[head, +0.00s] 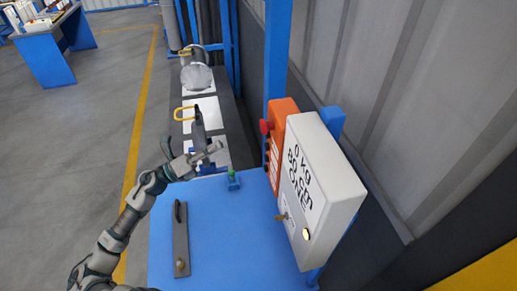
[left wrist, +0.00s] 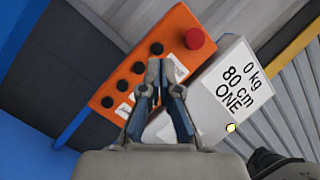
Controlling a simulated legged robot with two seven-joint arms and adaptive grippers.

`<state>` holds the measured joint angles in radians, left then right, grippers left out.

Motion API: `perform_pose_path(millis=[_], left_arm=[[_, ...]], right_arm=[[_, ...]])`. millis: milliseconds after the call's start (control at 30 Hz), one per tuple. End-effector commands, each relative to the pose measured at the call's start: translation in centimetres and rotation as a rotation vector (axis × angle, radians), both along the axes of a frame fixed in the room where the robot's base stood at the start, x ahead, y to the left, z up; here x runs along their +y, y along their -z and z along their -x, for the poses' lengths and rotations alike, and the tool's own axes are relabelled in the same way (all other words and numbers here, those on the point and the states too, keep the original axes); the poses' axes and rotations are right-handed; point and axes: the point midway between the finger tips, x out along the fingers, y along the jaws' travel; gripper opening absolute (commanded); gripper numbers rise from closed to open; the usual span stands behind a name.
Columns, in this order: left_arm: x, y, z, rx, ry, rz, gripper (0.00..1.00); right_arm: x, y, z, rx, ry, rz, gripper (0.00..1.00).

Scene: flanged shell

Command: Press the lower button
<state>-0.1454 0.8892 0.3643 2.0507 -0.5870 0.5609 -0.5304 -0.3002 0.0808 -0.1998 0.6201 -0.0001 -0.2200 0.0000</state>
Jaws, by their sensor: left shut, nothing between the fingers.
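An orange control box (head: 277,150) stands at the back right of the blue table in the head view. It has a red mushroom button (head: 266,127) on top and several black buttons below it in a row. In the left wrist view the box (left wrist: 178,28) is tilted, with the red button (left wrist: 194,38) upper right and the lowest black button (left wrist: 108,102) at lower left. My left gripper (head: 214,150) is shut and empty, left of the box and apart from it in the head view. Its fingers (left wrist: 162,80) cover part of the box in the wrist view. My right gripper is not in view.
A white box (head: 318,180) marked "0 kg 80 cm ONE", with a lit button (head: 306,234), stands beside the orange one. On the blue table (head: 225,240) are a small green-topped blue part (head: 233,180) and a dark handled plate (head: 181,240). A corrugated wall is at right.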

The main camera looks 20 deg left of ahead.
Motion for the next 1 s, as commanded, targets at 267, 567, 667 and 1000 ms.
perform_pose_path(millis=[267,567,667,1000], left_arm=[[1.6,2.6,1.4,-0.308,-0.008,-0.636,0.00],[2.1,3.2,1.7,-0.379,0.007,-0.766,0.00],[2.0,3.2,1.7,-0.378,0.007,-0.764,0.00],[0.1,2.8,0.4,-0.381,0.008,-0.763,0.00]], right_arm=[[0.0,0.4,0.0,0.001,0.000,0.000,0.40],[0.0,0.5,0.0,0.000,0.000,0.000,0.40],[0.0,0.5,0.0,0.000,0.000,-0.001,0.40],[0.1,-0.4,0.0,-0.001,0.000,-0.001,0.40]])
